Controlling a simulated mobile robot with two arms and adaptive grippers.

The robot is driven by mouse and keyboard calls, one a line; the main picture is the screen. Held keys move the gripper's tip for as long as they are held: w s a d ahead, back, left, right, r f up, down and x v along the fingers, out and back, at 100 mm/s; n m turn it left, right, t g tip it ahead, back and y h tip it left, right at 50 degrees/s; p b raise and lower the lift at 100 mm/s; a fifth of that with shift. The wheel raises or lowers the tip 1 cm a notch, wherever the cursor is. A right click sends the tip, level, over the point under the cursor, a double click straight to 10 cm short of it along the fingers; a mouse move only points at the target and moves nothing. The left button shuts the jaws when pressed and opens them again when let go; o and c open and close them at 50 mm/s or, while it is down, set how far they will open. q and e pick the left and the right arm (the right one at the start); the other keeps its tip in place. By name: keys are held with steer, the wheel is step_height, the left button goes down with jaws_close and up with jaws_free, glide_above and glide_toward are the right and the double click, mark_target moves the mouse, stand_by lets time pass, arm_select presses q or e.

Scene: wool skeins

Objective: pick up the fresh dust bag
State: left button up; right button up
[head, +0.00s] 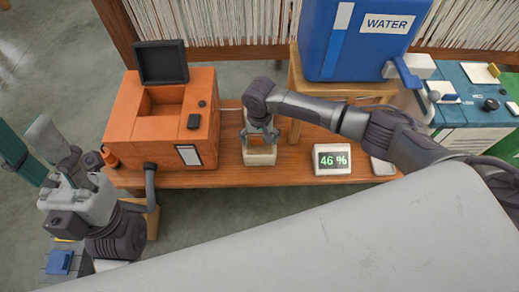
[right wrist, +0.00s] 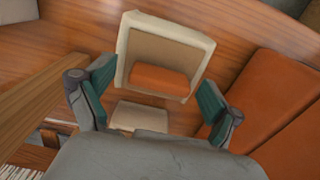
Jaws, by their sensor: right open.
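The dust bag appears to be the cream, boxy thing (head: 260,156) on the wooden bench, just right of the orange machine. In the right wrist view it is a cream frame (right wrist: 203,42) with a tan face and an orange patch. My right gripper (head: 262,137) is open, directly over it. In the right wrist view its teal-padded fingers (right wrist: 156,88) stand on either side of the cream thing, with gaps visible. My left gripper (head: 28,148) is open and empty, at the far left off the bench.
The orange machine (head: 122,110) with its dark lid raised stands left of my right gripper. A blue water tank (head: 335,65) sits on a wooden stand (head: 300,88) behind. A display reading 46 % (head: 332,159) lies to the right. Wool skeins (head: 225,22) line the back.

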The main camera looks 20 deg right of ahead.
steer(key=c, duration=1.6)
steer(key=shift+r, duration=0.15)
